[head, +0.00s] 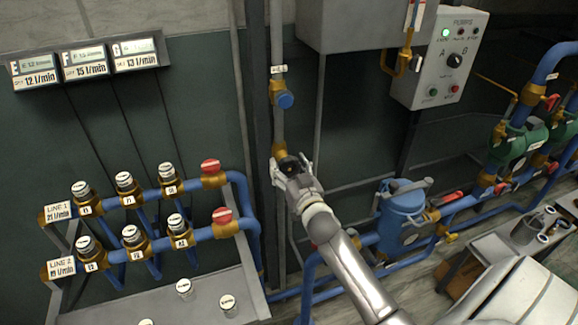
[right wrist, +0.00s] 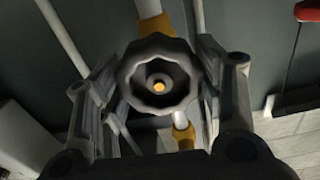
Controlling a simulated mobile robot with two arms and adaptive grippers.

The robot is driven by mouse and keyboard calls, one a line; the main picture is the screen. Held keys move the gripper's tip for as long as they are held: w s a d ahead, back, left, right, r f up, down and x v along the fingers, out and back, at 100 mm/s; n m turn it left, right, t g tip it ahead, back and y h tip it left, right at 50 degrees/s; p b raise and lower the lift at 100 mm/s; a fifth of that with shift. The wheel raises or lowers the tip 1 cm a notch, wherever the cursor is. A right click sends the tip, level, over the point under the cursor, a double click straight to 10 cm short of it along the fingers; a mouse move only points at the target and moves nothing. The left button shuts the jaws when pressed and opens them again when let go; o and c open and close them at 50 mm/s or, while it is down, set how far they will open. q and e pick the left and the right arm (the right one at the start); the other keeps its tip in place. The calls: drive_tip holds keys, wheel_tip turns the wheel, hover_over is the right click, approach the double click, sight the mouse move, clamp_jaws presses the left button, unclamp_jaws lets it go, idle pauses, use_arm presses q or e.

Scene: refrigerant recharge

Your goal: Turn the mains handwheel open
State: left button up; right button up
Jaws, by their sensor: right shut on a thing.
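The mains handwheel (right wrist: 160,76) is a dark, scalloped round wheel with a yellow centre. It sits on a vertical pipe with brass fittings and fills the middle of the right wrist view. In the head view the handwheel (head: 290,164) is a small dark shape at the pipe, partly covered by my gripper. My right gripper (head: 291,172) reaches it from below right. In the right wrist view the fingers of the right gripper (right wrist: 160,92) stand on both sides of the wheel and are shut on its rim. My left gripper is in neither view.
A blue knob (head: 285,99) sits higher on the same pipe. At left are two blue manifold lines with several capped valves and red knobs (head: 222,215). A grey control box (head: 440,60) hangs at upper right. A blue tank (head: 403,212) stands right of my arm.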

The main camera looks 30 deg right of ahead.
drive_tip(key=n, duration=0.4)
drive_tip(key=shift+n+p, duration=0.3)
drive_tip(key=shift+n, duration=0.1)
drive_tip(key=n, duration=0.5)
drive_tip(key=shift+a, duration=0.1)
drive_tip(key=n, duration=0.5)
drive_tip(key=shift+f+n, duration=0.1)
drive_tip(key=shift+n, duration=0.3)
drive_tip(key=n+p, duration=0.1)
drive_tip(key=n, duration=0.4)
drive_tip(key=shift+n, duration=0.3)
drive_tip(key=n, duration=0.4)
drive_tip(key=shift+f+p, duration=0.1)
drive_tip(key=shift+p, duration=0.2)
drive_tip(key=n+p, duration=0.1)
drive_tip(key=n, duration=0.4)
drive_tip(key=n+p, duration=0.2)
drive_tip(key=n, duration=0.2)
drive_tip(key=shift+f+n+p, duration=0.1)
drive_tip(key=shift+n+p, duration=0.6)
drive_tip(key=shift+n, duration=1.5)
drive_tip(key=shift+s, duration=0.1)
